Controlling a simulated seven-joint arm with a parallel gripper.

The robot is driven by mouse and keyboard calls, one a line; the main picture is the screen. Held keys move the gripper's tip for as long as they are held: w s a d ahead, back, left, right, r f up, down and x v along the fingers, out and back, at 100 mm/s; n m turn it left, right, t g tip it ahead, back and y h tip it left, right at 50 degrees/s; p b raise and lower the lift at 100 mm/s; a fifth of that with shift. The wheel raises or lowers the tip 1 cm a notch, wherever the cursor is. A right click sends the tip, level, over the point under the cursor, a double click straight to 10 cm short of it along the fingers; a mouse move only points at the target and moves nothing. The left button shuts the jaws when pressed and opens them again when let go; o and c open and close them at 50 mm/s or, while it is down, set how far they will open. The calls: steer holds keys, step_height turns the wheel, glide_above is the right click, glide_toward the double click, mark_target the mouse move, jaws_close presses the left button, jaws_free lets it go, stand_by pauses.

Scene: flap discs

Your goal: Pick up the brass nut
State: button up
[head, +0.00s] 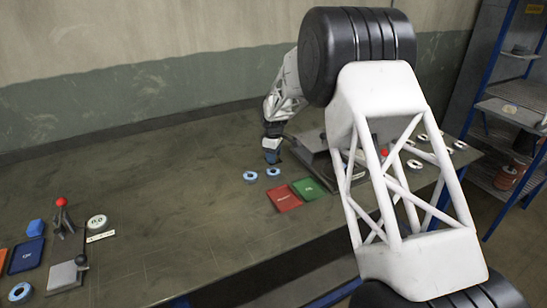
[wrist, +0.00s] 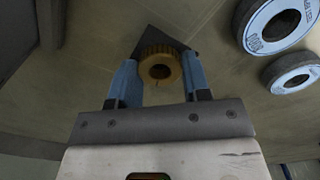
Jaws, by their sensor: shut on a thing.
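The brass nut (wrist: 147,64) is a gold, ridged ring with a dark hole, seen in the wrist view. My gripper (wrist: 159,68) has its two blue fingers against the nut's left and right sides and is shut on it. In the head view my gripper (head: 272,150) points down at the back of the table, left of the grey metal fixture. The nut is too small or hidden to make out there. I cannot tell whether it is clear of the table.
Two blue-faced flap discs (wrist: 292,72) lie right of my gripper. Red (head: 284,198) and green (head: 310,189) trays lie in front. A grey fixture (head: 318,160) stands close on the right. The middle of the table (head: 170,190) is clear. Shelving (head: 510,110) stands right.

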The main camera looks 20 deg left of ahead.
steer(key=shift+r, duration=1.7)
steer(key=s+d, duration=0.2)
steer(key=s, duration=0.2)
steer(key=s+d+r, duration=0.1)
steer(key=s+d, duration=0.2)
steer(key=s, duration=0.2)
steer(key=s+d, duration=0.2)
steer(key=s, duration=0.3)
steer(key=shift+d+r, duration=0.25)
steer(key=shift+d, duration=0.15)
steer(key=w+d+r, duration=0.2)
steer(key=w+d, duration=0.2)
steer(key=d, duration=0.2)
steer(key=w+d+r, duration=0.2)
steer(key=w+d, duration=0.2)
steer(key=d, duration=0.2)
steer(key=w+d+r, duration=0.2)
steer(key=w+d, duration=0.2)
steer(key=d, duration=0.2)
steer(key=shift+w+d, duration=0.25)
steer(key=shift+w, duration=0.05)
steer(key=shift+f, duration=0.1)
steer(key=shift+f, duration=1.6)
